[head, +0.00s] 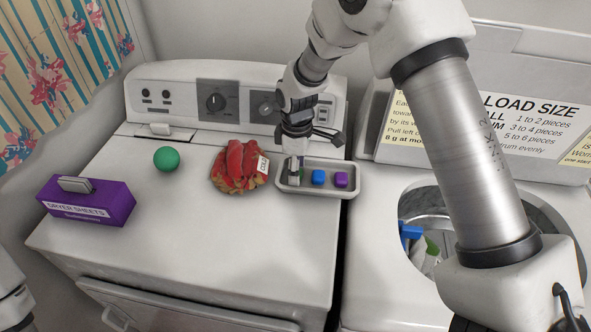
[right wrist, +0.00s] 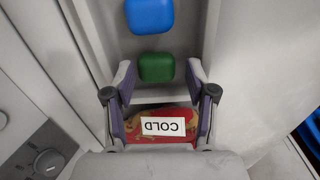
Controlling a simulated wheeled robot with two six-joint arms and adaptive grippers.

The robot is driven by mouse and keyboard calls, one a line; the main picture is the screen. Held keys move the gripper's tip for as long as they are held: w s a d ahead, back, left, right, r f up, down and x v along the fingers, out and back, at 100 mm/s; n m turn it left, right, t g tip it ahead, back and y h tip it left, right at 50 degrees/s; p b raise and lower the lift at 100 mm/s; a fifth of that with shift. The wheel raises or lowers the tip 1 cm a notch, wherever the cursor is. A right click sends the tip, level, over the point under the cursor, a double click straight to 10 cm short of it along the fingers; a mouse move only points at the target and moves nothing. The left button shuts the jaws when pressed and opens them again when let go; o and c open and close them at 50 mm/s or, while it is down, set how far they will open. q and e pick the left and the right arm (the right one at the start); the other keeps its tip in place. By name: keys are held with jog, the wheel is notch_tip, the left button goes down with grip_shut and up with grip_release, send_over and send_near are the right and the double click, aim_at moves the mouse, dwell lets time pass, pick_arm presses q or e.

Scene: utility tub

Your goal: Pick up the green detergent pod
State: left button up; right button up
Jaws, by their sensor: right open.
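The green detergent pod (right wrist: 156,67) lies in the grey tray (head: 307,190) on top of the dryer, beside the blue pod (head: 318,177). The blue pod also shows in the right wrist view (right wrist: 149,15). My right gripper (head: 296,174) points down at the left end of the tray and mostly hides the green pod in the head view. In the right wrist view the right gripper (right wrist: 160,72) is open, with a fingertip on either side of the green pod and a gap on both sides. My left gripper is not in view.
A purple pod (head: 341,180) sits at the tray's right end. A red bundle with a COLD tag (head: 236,166) lies just left of the tray. A green ball (head: 166,160) and a purple dryer sheets box (head: 88,201) stand further left. The open washer (head: 400,300) is at right.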

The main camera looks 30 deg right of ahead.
jog(key=shift+w+f, duration=0.5)
jog(key=shift+f, duration=0.4)
jog(key=shift+r, duration=0.1)
jog(key=shift+s+r, duration=0.2)
jog(key=shift+s, duration=0.2)
jog(key=c, duration=0.7)
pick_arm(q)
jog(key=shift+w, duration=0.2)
pick_arm(e)
jog(key=shift+o, duration=0.2)
jog(key=shift+w, duration=0.15)
jog(key=shift+f, duration=0.1)
